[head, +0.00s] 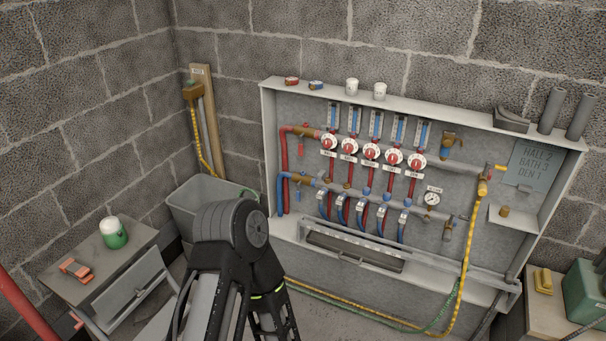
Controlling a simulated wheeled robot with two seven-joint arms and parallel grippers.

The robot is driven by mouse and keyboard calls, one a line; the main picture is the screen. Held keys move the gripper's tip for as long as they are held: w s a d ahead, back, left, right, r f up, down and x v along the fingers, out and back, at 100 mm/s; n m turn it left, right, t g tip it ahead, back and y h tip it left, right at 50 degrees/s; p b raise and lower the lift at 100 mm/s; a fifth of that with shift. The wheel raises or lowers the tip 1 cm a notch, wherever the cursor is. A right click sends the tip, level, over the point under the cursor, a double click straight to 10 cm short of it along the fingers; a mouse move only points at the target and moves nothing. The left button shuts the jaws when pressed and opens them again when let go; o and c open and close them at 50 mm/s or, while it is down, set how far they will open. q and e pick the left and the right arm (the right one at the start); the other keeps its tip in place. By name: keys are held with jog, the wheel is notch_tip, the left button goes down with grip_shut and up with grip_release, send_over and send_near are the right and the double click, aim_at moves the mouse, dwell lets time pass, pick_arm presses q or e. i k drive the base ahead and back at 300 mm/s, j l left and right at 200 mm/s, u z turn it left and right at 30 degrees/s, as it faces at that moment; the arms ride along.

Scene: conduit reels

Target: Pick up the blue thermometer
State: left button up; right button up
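A small blue item (316,85), which looks like the blue thermometer, lies on the top ledge of the grey manifold cabinet (430,105), near its left end. A similar small red item (291,81) lies just left of it. Both are too small to read any dial or marking. Neither of my grippers shows in the head view. A dark link of my own arm rises at the bottom centre, well in front of the cabinet and apart from both items.
Two white cups (352,86) stand right of the blue item on the ledge. Dark grey pipe pieces (551,110) stand at its right end. A grey bin (200,196) stands left of the cabinet. A side cabinet (75,247) holds a green-and-white tub (113,232) and an orange tool (75,269).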

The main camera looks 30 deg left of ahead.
aim_at(313, 85)
jog(key=i+j+z, duration=0.2)
jog(key=i+j, duration=0.2)
jog(key=j, duration=0.25)
jog(key=i+j+z, duration=0.1)
jog(key=j, duration=0.25)
jog(key=i+j+z, duration=0.15)
jog(key=i+j, duration=0.15)
jog(key=i+j+z, duration=0.1)
jog(key=j, duration=0.4)
jog(key=i+j+z, duration=0.1)
jog(key=j, duration=0.3)
jog(key=i, duration=0.1)
